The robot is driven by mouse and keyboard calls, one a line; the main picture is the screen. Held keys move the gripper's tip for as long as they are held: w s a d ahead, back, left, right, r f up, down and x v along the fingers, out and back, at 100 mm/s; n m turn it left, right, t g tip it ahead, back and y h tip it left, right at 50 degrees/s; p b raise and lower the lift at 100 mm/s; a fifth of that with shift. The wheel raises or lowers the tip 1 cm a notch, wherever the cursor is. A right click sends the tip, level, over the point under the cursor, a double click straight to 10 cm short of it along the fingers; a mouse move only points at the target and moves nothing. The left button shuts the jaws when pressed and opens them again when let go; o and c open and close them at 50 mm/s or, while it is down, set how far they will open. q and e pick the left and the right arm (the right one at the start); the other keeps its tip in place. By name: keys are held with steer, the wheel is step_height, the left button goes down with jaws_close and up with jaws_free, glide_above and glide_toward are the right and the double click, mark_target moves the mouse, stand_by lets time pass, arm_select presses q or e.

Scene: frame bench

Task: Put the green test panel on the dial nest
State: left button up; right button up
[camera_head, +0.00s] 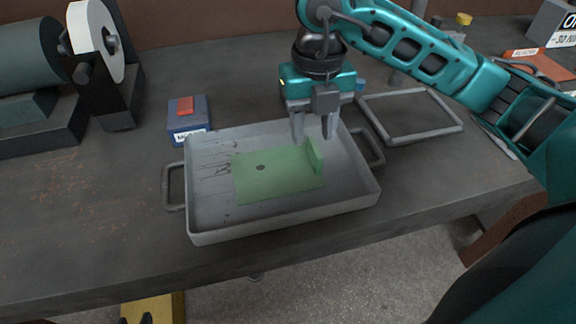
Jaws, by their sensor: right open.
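The green test panel (275,176) lies flat in a grey metal tray (215,237). It has a dark round hole toward its left and a short upright flange at its right end. My right gripper (313,137) points down over the tray's far side, just above and behind the flange. Its fingers are apart with nothing between them, and it seems clear of the panel. My left gripper is not in view. I cannot make out a dial nest in this view.
The tray has side handles. A blue box with a red top (187,117) stands behind its left corner. A grinder (98,42) is at the back left. An empty grey frame (408,136) lies to the right. The bench is clear at front left.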

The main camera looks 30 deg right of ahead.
mark_target(315, 146)
steer(key=f, duration=0.4)
steer(key=shift+s+d+f, duration=0.15)
steer(key=shift+s+d, duration=0.05)
steer(key=shift+d, duration=0.15)
steer(key=shift+f, duration=0.6)
steer(key=shift+c, duration=0.4)
jaws_close()
steer(key=shift+r, duration=0.1)
